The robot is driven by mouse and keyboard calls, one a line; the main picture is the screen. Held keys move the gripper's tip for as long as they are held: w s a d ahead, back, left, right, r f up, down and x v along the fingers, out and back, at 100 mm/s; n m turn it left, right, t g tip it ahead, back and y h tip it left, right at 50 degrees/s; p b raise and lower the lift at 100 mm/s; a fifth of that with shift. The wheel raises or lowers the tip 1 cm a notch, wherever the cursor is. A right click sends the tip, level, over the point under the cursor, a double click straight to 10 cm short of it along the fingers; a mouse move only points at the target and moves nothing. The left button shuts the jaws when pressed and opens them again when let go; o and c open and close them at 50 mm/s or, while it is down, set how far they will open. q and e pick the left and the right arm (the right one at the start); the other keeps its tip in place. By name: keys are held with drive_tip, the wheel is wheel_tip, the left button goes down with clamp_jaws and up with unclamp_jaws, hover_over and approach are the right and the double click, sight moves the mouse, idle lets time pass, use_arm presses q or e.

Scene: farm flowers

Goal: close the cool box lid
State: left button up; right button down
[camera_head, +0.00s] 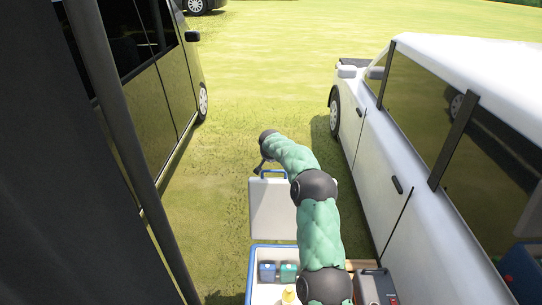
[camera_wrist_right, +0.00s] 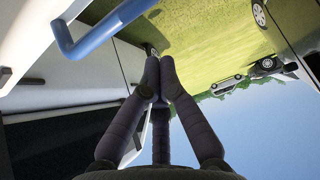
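The cool box (camera_head: 250,273) is at the bottom of the head view, blue with a white inside, and it is open. Its pale lid (camera_head: 268,212) stands up at the far side, with a blue handle (camera_head: 274,172) along its top. My right arm reaches over the box and past the lid's right side. The right gripper (camera_head: 259,168) is close to the lid's top left corner, partly hidden. In the wrist view the right gripper (camera_wrist_right: 159,72) has its fingertips together with nothing seen between them. The blue bar (camera_wrist_right: 100,32) of the handle lies above left, apart from the fingers. My left gripper is out of view.
The box holds blue and green packs (camera_head: 267,271) and a yellow-topped bottle (camera_head: 289,295). A dark case (camera_head: 377,287) sits to its right. A white car (camera_head: 400,170) stands close on the right and a dark van (camera_head: 165,100) on the left. Open grass (camera_head: 250,75) lies ahead.

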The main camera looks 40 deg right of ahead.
drive_tip(key=shift+s+a+f+b, duration=0.15)
drive_tip(key=shift+s+a+f, duration=0.25)
drive_tip(key=shift+f, duration=0.25)
drive_tip(key=shift+s+a+f+b, duration=0.15)
drive_tip(key=shift+s+a+f, duration=0.15)
drive_tip(key=shift+f, duration=0.3)
drive_tip(key=shift+d+f, duration=0.1)
